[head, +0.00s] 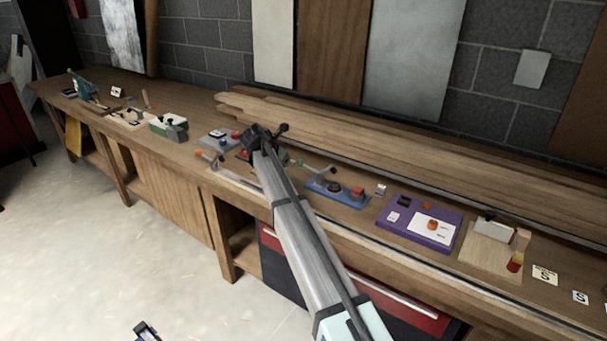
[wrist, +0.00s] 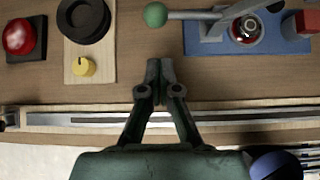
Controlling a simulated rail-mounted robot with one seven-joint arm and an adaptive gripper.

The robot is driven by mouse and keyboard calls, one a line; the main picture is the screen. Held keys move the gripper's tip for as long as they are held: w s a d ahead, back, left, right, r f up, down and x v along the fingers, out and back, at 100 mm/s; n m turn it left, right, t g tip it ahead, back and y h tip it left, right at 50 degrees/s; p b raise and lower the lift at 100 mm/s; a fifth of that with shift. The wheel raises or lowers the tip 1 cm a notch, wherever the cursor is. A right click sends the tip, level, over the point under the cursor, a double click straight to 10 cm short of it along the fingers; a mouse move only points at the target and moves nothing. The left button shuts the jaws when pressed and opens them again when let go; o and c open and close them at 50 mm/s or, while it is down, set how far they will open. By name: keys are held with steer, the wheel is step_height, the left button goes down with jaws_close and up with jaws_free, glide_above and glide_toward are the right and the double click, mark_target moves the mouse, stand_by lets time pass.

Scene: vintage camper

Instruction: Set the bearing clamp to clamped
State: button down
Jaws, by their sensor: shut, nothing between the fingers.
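The bearing clamp appears to be the blue-based fixture (head: 322,187) on the bench, just right of my arm in the head view. It also shows at the upper right of the wrist view (wrist: 293,38). Its grey lever (wrist: 190,15) ends in a green ball knob (wrist: 155,15) pointing left. The lever passes over a round metal bearing (wrist: 246,28); whether it presses on it, I cannot tell. My gripper (wrist: 160,70) is shut and empty over the bench, below the knob in the wrist view and apart from it. In the head view my arm hides the fingers.
In the wrist view, a red button (wrist: 18,36) and a board with a black ring (wrist: 83,18) and yellow knob (wrist: 83,67) lie left. A metal rail (wrist: 240,117) runs along the bench edge. A purple board (head: 392,229) stands right of the clamp.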

steer(key=shift+w, duration=0.1)
stand_by(0.3)
steer(key=p+x, duration=0.3)
steer(key=x, duration=0.7)
